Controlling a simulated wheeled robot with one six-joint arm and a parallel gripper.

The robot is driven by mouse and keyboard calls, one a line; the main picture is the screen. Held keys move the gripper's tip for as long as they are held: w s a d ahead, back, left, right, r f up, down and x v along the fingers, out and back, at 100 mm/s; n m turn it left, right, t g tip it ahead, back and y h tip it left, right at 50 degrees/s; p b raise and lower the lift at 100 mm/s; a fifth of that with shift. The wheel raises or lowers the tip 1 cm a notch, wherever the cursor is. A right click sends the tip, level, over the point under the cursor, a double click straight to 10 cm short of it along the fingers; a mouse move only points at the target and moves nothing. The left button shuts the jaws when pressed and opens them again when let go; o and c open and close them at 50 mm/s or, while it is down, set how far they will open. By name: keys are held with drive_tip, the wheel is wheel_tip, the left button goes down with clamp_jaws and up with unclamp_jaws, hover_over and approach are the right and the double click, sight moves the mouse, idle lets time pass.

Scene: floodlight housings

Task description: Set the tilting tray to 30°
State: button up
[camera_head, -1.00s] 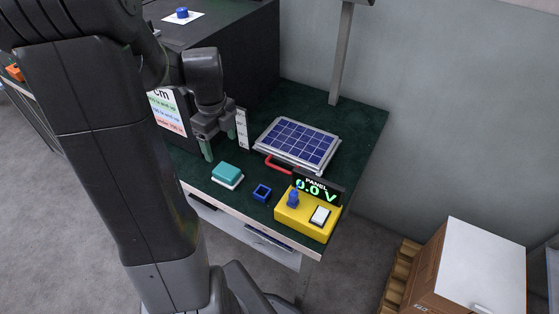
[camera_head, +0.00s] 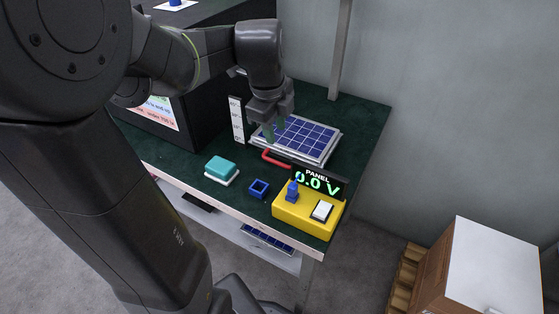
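The tilting tray (camera_head: 329,152) lies low on the green table, with a blue gridded solar panel (camera_head: 306,137) on it. A red handle (camera_head: 275,157) sticks out from its front left. A white upright scale (camera_head: 237,119) with marks stands at its left; the marks are too small to read. My gripper (camera_head: 276,134) points down over the left part of the tray, above and behind the red handle. Its two green fingers are apart with nothing visible between them. I cannot tell whether they touch the panel.
A yellow box (camera_head: 292,213) with a blue knob, a white switch and a display reading 0.0 V stands at the front right. A teal block (camera_head: 221,166) on a white base and a blue square ring (camera_head: 259,188) lie in front. A dark cabinet (camera_head: 190,60) stands behind left.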

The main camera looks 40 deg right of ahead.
sight(280, 163)
drive_tip(key=f, duration=0.4)
drive_tip(key=d+f+b, duration=0.1)
drive_tip(key=f, duration=0.3)
drive_tip(key=d+f, duration=0.1)
drive_tip(key=f, duration=0.2)
drive_tip(key=shift+w+f+b, duration=0.4)
clamp_jaws()
